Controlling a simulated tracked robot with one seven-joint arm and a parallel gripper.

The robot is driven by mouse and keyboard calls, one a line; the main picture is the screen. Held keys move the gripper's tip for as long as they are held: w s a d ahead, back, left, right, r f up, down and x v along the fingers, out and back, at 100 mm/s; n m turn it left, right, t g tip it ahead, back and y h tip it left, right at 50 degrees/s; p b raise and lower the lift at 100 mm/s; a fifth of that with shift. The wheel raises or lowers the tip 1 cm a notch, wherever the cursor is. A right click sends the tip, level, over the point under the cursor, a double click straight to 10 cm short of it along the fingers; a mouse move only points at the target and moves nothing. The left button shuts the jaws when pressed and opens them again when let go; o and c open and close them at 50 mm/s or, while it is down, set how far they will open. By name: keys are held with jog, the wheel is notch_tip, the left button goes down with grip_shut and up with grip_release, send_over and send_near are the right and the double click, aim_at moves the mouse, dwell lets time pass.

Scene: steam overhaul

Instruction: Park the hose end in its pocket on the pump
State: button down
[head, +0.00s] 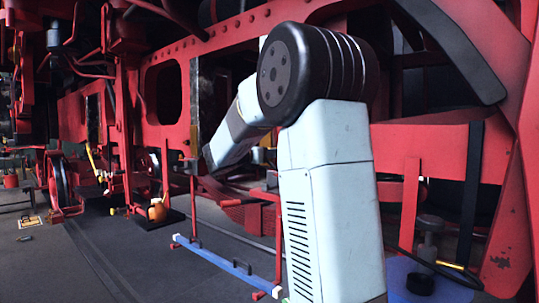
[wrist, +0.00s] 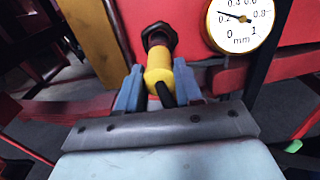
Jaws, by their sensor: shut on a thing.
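My gripper (wrist: 158,88) is shut on a yellow cylindrical piece with a black tail, which looks like the hose end (wrist: 158,74). The blue-grey fingers sit on either side of it. Its far end meets a dark brown hexagonal fitting (wrist: 158,37) in front of a red surface; I cannot tell whether they are joined. In the head view my arm hides the gripper and the held piece. At the right, a grey upright device that may be the pump (head: 428,240) stands on a blue mat, with a black line and a yellow piece beside it. I cannot make out a pocket.
A round white dial gauge (wrist: 240,20) with a yellow rim is close to the right of the held piece. A yellowish upright post (wrist: 90,38) is at the left. Red frame beams surround the arm.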

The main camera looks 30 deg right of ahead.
jog(key=shift+v, duration=2.15)
jog(key=shift+a+f, duration=0.1)
